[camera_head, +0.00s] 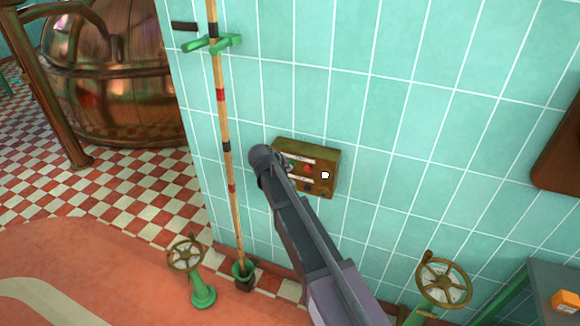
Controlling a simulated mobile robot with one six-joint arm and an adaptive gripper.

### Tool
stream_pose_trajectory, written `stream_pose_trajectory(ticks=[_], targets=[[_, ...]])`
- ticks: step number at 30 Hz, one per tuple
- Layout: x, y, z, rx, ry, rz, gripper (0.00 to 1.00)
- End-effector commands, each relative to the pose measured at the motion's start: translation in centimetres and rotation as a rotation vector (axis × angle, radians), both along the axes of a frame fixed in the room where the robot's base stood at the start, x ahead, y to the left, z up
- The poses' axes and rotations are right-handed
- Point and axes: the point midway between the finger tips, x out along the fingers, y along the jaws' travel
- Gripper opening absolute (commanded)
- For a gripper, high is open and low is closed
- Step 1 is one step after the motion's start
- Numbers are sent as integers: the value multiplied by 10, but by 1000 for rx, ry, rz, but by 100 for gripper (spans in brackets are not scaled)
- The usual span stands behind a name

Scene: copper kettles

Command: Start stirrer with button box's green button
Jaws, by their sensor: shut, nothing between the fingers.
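The button box (331,159) is a brass-brown box on the teal tiled wall, near the middle of the view. It has pale label strips, a red button (308,169) and a bright white spot (325,175) at its right. A small green spot (291,167), which looks like the green button, shows at the left of its face, close to my gripper. My gripper (283,160) is small and dark here, shut and empty, in front of the box's left side. My arm covers the lower left of the box. I cannot tell whether the gripper touches the button.
A striped pole (224,130) stands left of the box, held by a green bracket (212,43). Handwheels stand at lower left (186,254) and lower right (444,282). A copper kettle (110,75) is at upper left. A grey table (553,275) with an orange box (566,301) is at lower right.

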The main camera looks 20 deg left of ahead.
Motion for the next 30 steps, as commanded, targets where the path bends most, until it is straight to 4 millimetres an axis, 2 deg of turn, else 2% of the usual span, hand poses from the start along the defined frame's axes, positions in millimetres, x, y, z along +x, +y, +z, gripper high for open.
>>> stream_pose_trajectory(ticks=[12,30], targets=[[-15,1,0,0,0,0,0],[-22,2,0,0,0,0,0]])
